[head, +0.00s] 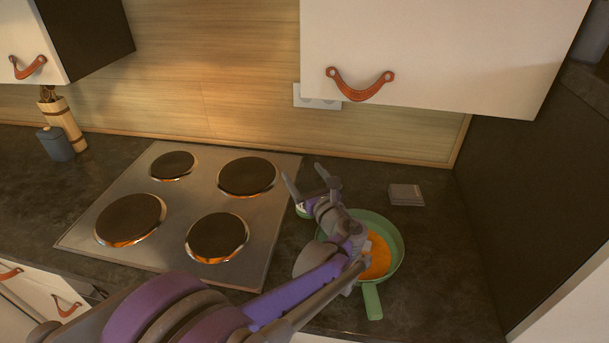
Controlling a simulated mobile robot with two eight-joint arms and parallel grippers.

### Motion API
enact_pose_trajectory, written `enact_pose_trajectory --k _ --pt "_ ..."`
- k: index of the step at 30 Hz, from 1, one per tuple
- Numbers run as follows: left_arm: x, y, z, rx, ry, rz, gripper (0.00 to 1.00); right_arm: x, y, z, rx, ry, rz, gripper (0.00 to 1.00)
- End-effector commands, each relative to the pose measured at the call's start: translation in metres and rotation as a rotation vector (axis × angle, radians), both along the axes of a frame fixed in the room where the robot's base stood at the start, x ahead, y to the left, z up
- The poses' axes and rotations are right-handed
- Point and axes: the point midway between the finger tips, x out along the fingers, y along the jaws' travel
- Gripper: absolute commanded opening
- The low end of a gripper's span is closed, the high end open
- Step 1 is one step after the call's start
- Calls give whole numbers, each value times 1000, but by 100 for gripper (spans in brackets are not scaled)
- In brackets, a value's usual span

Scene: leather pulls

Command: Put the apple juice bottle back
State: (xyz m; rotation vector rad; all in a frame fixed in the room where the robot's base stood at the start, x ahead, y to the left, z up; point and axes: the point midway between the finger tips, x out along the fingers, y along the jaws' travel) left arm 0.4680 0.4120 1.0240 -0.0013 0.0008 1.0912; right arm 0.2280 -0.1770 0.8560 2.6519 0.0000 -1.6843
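No apple juice bottle can be clearly made out in the head view. A small green and white object (301,211) shows beside my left gripper, mostly hidden by it; I cannot tell what it is. My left gripper (304,172) is over the counter between the stove and the green pan, its two fingers spread apart with nothing visible between them. Its purple and grey arm comes in from the lower left. My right gripper is not in view.
A green pan (393,237) with an orange item (379,257) is partly behind my arm. A four-plate stove (211,184) fills the left counter. A small grey box (406,195) lies behind the pan. A white wall cabinet (440,50) hangs above; a dark panel bounds the right.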

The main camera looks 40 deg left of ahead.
Motion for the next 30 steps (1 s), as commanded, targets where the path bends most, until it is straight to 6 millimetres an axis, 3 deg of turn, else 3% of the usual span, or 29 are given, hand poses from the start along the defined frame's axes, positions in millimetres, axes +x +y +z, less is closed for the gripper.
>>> enact_pose_trajectory --k 5,18,24,30 --pt "-6 -14 3 0 0 -3 100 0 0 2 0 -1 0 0" --pt "-46 -92 2 -1 0 -5 100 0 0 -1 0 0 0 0" --pt "-55 -105 3 0 0 -1 100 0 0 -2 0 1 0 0" --pt "-56 -107 3 0 0 0 100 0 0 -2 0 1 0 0"
